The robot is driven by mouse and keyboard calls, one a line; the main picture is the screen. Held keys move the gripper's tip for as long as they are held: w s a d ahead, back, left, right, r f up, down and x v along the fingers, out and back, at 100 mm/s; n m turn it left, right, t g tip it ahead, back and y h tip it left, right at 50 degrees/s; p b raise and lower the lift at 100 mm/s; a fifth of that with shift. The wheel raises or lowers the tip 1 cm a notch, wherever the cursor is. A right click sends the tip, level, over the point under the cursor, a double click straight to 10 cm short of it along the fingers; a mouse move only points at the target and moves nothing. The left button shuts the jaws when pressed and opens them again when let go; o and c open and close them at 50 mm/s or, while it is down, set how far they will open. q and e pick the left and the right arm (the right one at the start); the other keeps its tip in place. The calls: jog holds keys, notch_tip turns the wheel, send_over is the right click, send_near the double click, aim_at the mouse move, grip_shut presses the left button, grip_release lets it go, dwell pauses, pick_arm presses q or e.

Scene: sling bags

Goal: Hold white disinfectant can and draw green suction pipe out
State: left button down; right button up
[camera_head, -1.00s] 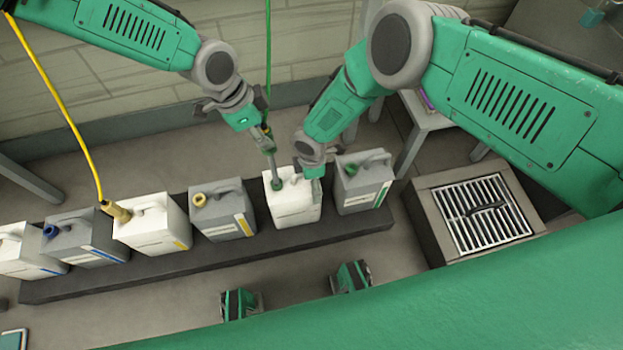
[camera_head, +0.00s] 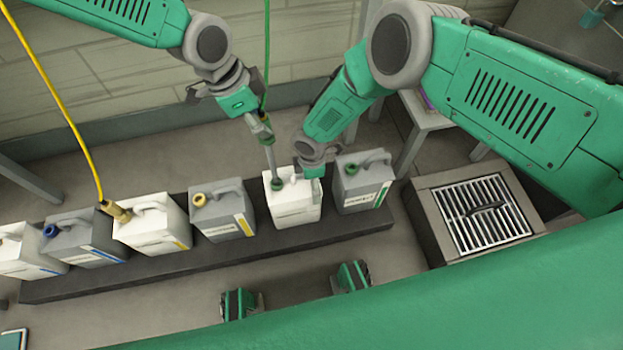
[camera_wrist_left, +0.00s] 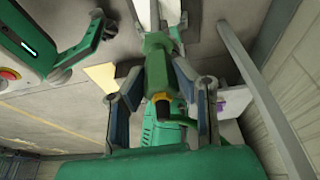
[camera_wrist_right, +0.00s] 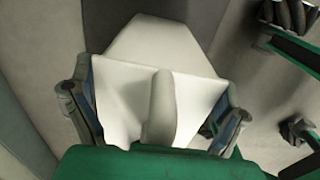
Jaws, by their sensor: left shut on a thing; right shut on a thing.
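The white disinfectant can (camera_head: 292,208) stands upright in the row, between two grey cans. My right gripper (camera_head: 311,174) is shut on its top handle; the handle (camera_wrist_right: 161,105) lies between the fingers in the right wrist view. The green suction pipe has a grey tube (camera_head: 271,160) that rises from the can's green-collared opening, leaning slightly left. My left gripper (camera_head: 260,126) is shut on the pipe's green head (camera_wrist_left: 157,68), above the can. The tube's lower end is hidden inside the can.
Grey cans stand left (camera_head: 222,211) and right (camera_head: 363,184) of the white one on a dark low platform (camera_head: 200,262). A yellow hose (camera_head: 60,95) runs to another white can (camera_head: 152,228). A green hose (camera_head: 267,50) hangs behind my left gripper. A floor grate (camera_head: 485,215) lies right.

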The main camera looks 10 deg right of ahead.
pick_arm(q)
jog(key=shift+r, duration=1.1)
pick_arm(e)
jog(key=shift+s+f, duration=0.1)
pick_arm(q)
jog(key=shift+r, duration=0.1)
jog(key=shift+r, duration=1.9)
pick_arm(e)
jog(key=o, duration=1)
